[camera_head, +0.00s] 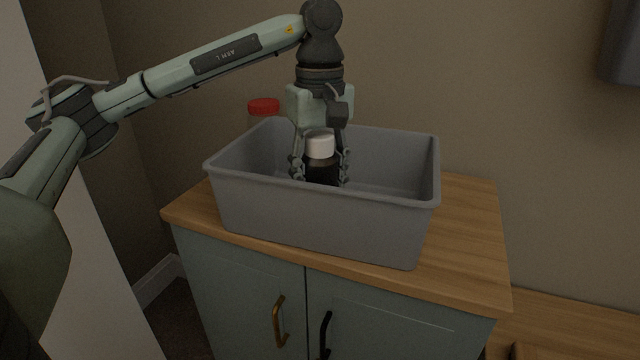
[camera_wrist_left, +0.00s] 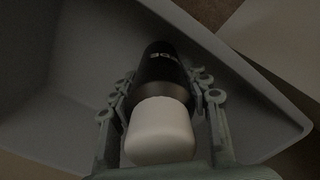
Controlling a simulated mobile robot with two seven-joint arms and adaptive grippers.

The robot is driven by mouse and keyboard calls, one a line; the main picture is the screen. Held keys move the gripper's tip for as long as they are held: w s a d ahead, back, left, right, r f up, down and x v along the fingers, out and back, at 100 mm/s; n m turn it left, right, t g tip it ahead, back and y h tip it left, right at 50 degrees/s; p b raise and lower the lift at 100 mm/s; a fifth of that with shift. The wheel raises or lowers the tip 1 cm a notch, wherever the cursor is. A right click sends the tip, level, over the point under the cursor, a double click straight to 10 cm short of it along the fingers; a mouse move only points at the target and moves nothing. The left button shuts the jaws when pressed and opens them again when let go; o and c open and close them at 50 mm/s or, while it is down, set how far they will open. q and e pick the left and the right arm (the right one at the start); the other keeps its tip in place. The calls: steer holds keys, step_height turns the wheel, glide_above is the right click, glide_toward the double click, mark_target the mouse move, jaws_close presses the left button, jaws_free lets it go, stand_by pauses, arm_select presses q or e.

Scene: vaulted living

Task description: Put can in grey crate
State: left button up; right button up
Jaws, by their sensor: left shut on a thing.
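The grey crate (camera_head: 320,222) stands on the wooden top of a cabinet; its wall also shows in the left wrist view (camera_wrist_left: 60,75). My left gripper (camera_head: 320,172) reaches down from above into the crate's opening. It is shut on a black can with a white cap (camera_head: 320,146). The can's black body and white cap show between the fingers in the left wrist view (camera_wrist_left: 160,130). The can is upright in the head view, and its lower part is hidden behind the crate's front wall. I cannot tell whether it touches the crate floor. My right gripper is not in view.
A jar with a red lid (camera_head: 264,107) stands behind the crate's left rear side. The cabinet top (camera_head: 472,235) is bare to the right of the crate. A wall is close behind, and a dark grey object (camera_head: 622,45) is at the upper right.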

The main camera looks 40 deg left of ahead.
mark_target(321, 134)
arm_select(q)
steer(key=shift+f, duration=0.2)
steer(key=shift+f, duration=0.15)
steer(key=o, duration=1.3)
steer(key=shift+o, duration=0.2)
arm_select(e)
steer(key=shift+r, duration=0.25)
arm_select(q)
steer(key=shift+r, duration=0.4)
step_height(321, 134, up, 8)
steer(key=shift+f+p, duration=0.1)
steer(key=shift+p, duration=0.7)
step_height(321, 134, up, 3)
steer(key=shift+r+p, duration=0.15)
steer(key=shift+p, duration=0.5)
steer(key=shift+r, duration=0.2)
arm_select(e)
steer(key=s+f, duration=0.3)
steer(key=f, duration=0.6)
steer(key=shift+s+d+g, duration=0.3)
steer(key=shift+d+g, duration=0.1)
